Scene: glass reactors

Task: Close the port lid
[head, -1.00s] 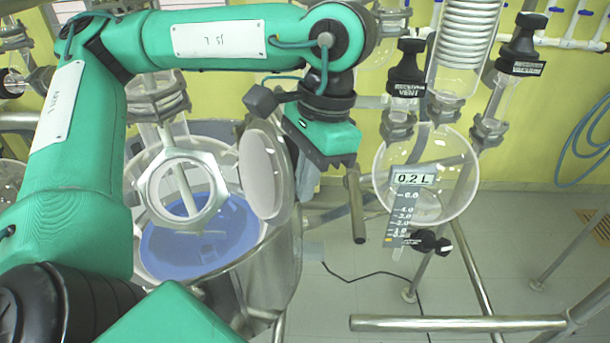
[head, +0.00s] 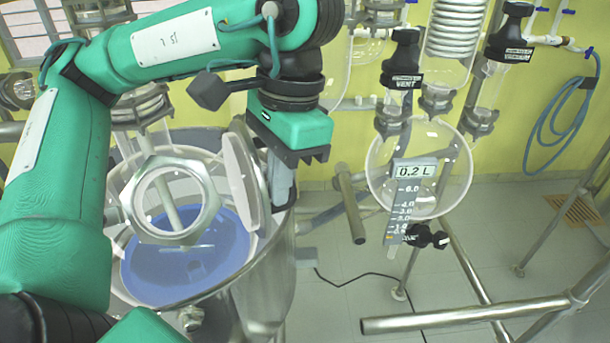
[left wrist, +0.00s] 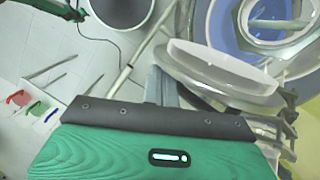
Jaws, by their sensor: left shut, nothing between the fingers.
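The port lid (head: 240,172) is a pale disc standing open, steeply tilted, at the right side of the metal port ring (head: 141,218) on the glass reactor. The port opening is uncovered, with blue liquid (head: 190,270) below. My left gripper (head: 281,190) is just right of the lid, on its outer side, pointing down with its fingers together and empty. In the left wrist view, the lid (left wrist: 222,72) lies just beyond the fingers (left wrist: 162,88). I cannot tell whether the fingers touch it. My right gripper does not show.
A round glass vessel (head: 452,175) with a 0.2 L scale label (head: 413,170) hangs to the right. A metal stub pipe (head: 349,205) stands close right of the gripper. Frame rails (head: 465,316) cross the lower right. Open floor shows between them.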

